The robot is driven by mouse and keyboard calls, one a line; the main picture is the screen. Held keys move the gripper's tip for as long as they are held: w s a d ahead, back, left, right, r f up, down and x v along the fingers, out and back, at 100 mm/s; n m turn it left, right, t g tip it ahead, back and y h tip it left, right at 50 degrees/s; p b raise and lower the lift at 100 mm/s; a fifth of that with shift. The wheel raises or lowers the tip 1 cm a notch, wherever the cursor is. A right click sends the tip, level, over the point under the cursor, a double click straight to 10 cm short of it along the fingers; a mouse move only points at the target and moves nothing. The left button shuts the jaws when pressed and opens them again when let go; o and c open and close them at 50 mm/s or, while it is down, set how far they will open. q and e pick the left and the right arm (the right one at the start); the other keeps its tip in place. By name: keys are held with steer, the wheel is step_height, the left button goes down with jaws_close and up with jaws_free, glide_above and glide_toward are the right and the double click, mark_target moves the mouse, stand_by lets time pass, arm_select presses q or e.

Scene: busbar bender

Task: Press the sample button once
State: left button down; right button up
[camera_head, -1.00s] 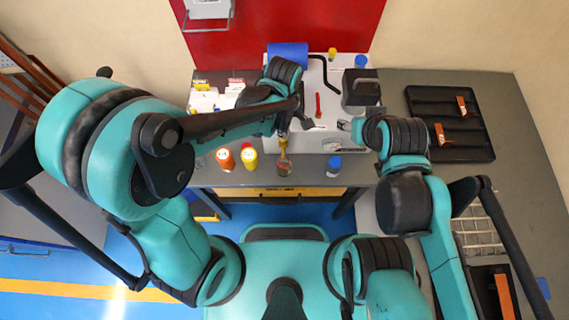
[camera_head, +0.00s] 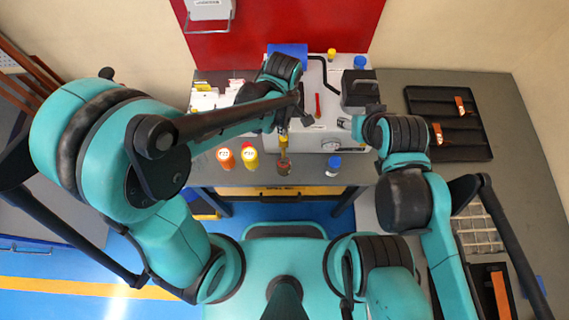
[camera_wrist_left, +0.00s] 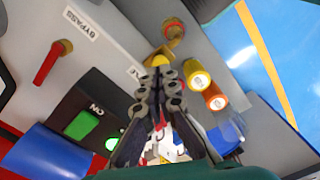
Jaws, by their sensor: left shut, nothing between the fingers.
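My left gripper (camera_head: 283,127) is shut and empty at the front of the pale machine (camera_head: 318,95), pointing down. In the left wrist view its closed fingertips (camera_wrist_left: 158,75) are right at a yellow part (camera_wrist_left: 155,57), beside a white label partly hidden by the fingers. I cannot tell whether they touch it. No whole "sample" label is readable.
Orange (camera_head: 226,158) and yellow (camera_head: 250,157) bottles stand left of the brown-red one, a blue-capped bottle (camera_head: 333,165) right. The machine has a red lever (camera_wrist_left: 48,65) by a BYPASS label and a green ON switch (camera_wrist_left: 82,125). A black tray (camera_head: 450,123) lies right.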

arm_select(q)
step_height(320, 180, up, 6)
steer(key=p, duration=0.3)
steer(key=shift+f+p, duration=0.25)
steer(key=shift+p, duration=0.05)
steer(key=s+a+f+m+t+b, duration=0.2)
steer(key=a+m+t+b, duration=0.1)
steer(key=a+m+b, duration=0.3)
steer(key=s+a+f+m+t+b, duration=0.2)
steer(key=a+m+b, duration=0.4)
steer(key=a+b, duration=0.3)
steer(key=s+a+t, duration=0.1)
steer(key=a+t, duration=0.1)
steer(key=shift+a+f+b, duration=0.3)
steer(key=shift+a+b, duration=0.1)
